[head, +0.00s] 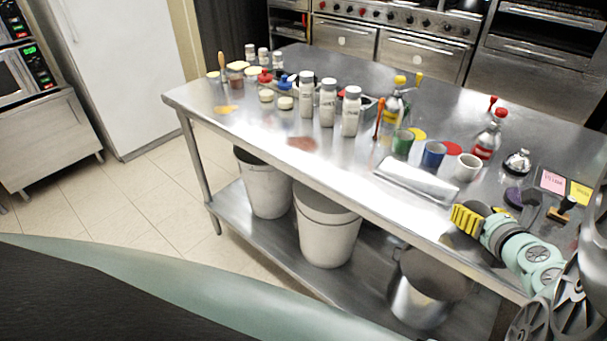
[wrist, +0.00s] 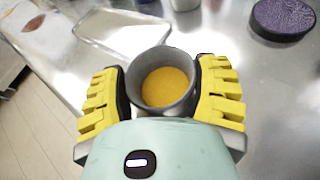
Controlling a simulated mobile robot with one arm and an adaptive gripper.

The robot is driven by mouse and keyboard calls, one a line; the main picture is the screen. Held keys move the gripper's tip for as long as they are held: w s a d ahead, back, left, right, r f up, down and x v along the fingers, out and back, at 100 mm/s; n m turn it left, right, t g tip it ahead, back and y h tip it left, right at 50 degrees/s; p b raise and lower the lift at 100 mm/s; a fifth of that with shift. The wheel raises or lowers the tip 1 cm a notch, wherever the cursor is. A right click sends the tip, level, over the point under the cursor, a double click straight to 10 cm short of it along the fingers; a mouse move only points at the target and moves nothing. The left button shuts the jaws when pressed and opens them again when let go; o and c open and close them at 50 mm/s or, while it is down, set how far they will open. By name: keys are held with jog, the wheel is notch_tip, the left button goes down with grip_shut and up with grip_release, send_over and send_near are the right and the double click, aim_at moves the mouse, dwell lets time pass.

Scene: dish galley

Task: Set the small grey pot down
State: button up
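The small grey pot (wrist: 164,58), with orange-yellow contents, stands between my gripper's two yellow ribbed fingers (wrist: 164,95) in the wrist view. The fingers press on it from both sides, and its rim faces the camera. In the head view my gripper (head: 472,217) is at the front edge of the steel table (head: 262,119), at the right. The pot is mostly hidden there behind a yellow finger. I cannot tell how far its base is above the tabletop.
A shallow metal tray (head: 415,181) lies left of my gripper. A purple disc (head: 513,197), a white cup (head: 467,167), a blue cup (head: 433,154) and a red-capped bottle (head: 489,136) stand beyond. Shakers crowd the middle. Bare steel shows between the tray and purple disc.

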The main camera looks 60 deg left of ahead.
jog(key=o, duration=0.5)
jog(key=shift+a, duration=0.1)
jog(key=shift+r, duration=0.1)
